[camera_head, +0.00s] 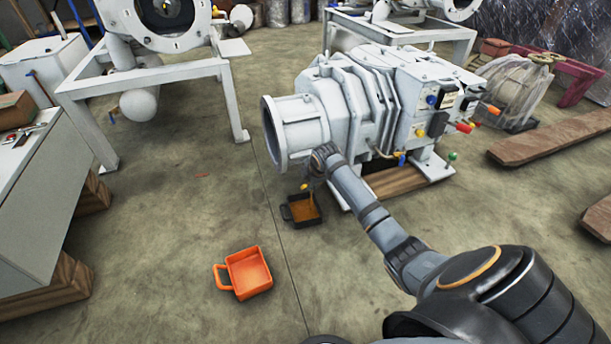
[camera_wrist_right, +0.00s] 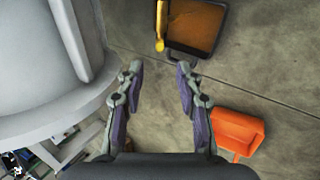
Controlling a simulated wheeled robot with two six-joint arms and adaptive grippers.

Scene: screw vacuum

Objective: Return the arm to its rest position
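My right arm reaches from the lower right toward the round flange end of the grey vacuum pump (camera_head: 345,95). My right gripper (camera_head: 310,178) is small at the arm's far end, near the pump's lower edge in the head view. In the right wrist view the gripper (camera_wrist_right: 160,68) has its two fingers wide apart, with only bare floor seen between them. The pump's round grey body (camera_wrist_right: 45,50) fills the left of that view. My left gripper is not in view.
A dark tray with brown-orange contents (camera_head: 304,212) lies on the floor below the gripper; a thin yellow thing shows above it. An orange container (camera_head: 248,273) stands nearer. A white table (camera_head: 35,180) is at left. Wooden beams (camera_head: 550,138) lie at right. Floor between is clear.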

